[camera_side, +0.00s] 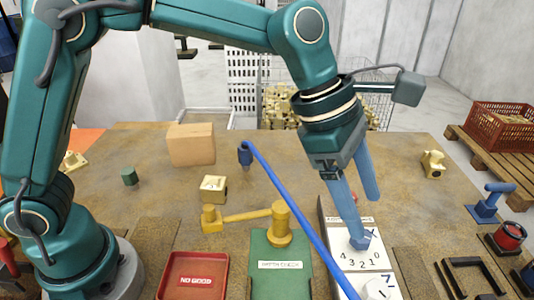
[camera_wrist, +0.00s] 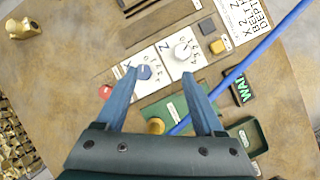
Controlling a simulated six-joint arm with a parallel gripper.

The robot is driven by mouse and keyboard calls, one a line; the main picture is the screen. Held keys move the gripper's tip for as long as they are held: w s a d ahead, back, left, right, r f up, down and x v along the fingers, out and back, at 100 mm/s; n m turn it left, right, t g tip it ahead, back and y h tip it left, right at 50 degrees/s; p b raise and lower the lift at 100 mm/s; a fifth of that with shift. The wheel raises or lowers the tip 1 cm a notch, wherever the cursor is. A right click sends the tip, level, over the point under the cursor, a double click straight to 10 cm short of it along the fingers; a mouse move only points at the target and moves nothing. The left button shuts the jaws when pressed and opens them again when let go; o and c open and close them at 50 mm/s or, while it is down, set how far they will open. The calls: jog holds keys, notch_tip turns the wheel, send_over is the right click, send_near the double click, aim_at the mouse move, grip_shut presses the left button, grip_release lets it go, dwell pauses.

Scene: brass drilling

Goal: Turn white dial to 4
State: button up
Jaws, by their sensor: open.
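The white dial (camera_wrist: 182,50) sits on a white panel marked Z with numbers around it, just beyond the right fingertip in the wrist view. In the side view the white dial (camera_side: 379,289) is at the bottom edge, partly cut off, so its setting is unclear. The blue dial (camera_wrist: 144,72) is on the neighbouring X panel, near the left fingertip; it also shows in the side view (camera_side: 361,240). My gripper (camera_side: 365,218) has its two blue fingers spread and empty above the panel. It also shows in the wrist view (camera_wrist: 159,75).
A blue cable or rod (camera_side: 292,207) runs diagonally close to the panel.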

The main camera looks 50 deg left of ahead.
jog(key=g, duration=0.2)
send_over(376, 288)
jog(key=a, duration=0.2)
jog(key=shift+m, duration=0.4)
jog(key=f, duration=0.5)
jog(key=shift+s+a+f, duration=0.15)
jog(key=shift+s+f, duration=0.1)
jog(key=shift+f, duration=0.1)
jog(key=shift+x, duration=2.35)
jog(key=shift+a, duration=0.1)
grip_shut()
